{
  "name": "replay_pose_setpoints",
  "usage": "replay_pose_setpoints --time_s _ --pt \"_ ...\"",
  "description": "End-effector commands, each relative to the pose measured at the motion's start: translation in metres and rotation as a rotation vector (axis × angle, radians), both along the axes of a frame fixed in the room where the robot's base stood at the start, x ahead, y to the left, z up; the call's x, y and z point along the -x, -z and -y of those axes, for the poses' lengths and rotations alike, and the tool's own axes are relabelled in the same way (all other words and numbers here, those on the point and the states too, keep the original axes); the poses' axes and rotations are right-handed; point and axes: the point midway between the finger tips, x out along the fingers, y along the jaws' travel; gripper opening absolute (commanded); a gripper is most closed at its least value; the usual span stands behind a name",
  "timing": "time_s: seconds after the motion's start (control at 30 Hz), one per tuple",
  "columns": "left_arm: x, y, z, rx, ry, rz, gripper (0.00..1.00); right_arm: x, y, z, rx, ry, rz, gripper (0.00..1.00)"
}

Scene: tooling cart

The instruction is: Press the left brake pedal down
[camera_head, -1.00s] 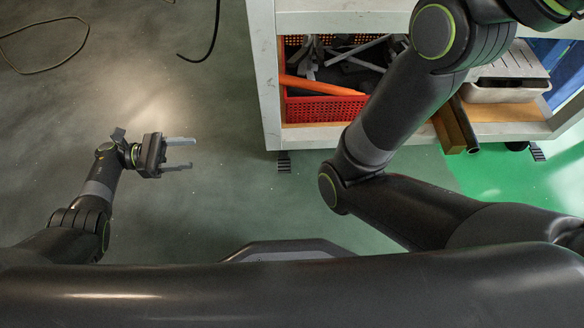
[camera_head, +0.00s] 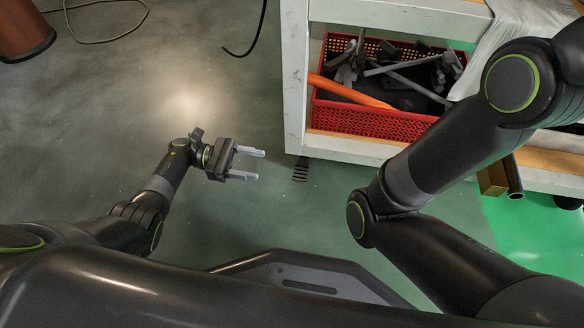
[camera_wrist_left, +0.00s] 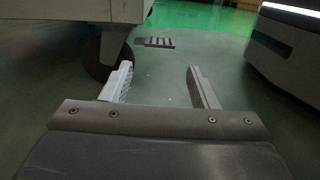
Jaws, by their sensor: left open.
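The left brake pedal (camera_head: 300,169), a small dark ribbed plate, sticks out low at the cart's near left corner. It also shows in the left wrist view (camera_wrist_left: 155,42), beyond the fingers and near the floor. My left gripper (camera_head: 260,165) is open and empty, left of the pedal and pointing toward it. In the left wrist view its two pale fingers (camera_wrist_left: 159,72) are spread, with the pedal beyond the gap between them. The fingers look apart from the pedal; their height against it is hard to judge. My right gripper is out of view.
The white cart (camera_head: 345,148) holds a red crate (camera_head: 372,121) of tools on its lower shelf. A dark caster wheel (camera_wrist_left: 100,58) stands left of the pedal in the wrist view. Cables (camera_head: 252,30) lie on the floor. The floor left of the cart is mostly clear.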

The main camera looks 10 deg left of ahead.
Motion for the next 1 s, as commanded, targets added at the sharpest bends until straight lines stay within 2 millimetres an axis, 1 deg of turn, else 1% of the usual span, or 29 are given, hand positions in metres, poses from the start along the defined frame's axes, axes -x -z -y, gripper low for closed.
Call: replay_pose_setpoints --time_s 0.03,0.3,0.4,0.5,0.6,0.7,0.93,0.97,1.0 --pt "0.001 0.0 0.013 0.004 0.003 0.002 0.55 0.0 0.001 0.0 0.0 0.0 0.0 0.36" --pt "0.0 0.001 0.07 0.004 0.002 0.002 0.55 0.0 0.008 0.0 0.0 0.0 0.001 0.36" --pt "0.0 0.001 0.086 0.003 0.0 0.002 0.55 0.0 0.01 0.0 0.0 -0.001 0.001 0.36" --pt "0.0 0.001 0.097 0.001 0.001 0.001 0.55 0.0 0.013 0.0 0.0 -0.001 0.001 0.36" --pt "0.0 0.001 0.104 0.001 -0.001 0.0 0.55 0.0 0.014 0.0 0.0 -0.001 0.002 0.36" --pt "0.0 0.001 0.107 0.0 -0.001 -0.001 0.55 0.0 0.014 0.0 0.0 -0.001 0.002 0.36" --pt "0.0 0.0 0.108 0.0 -0.001 -0.001 0.55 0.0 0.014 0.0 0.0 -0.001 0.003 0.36" --pt "0.0 0.0 0.108 0.0 -0.001 -0.001 0.52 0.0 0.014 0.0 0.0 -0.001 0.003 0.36" --pt "0.0 0.0 0.108 0.0 -0.001 -0.001 0.47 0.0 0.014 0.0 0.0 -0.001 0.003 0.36"
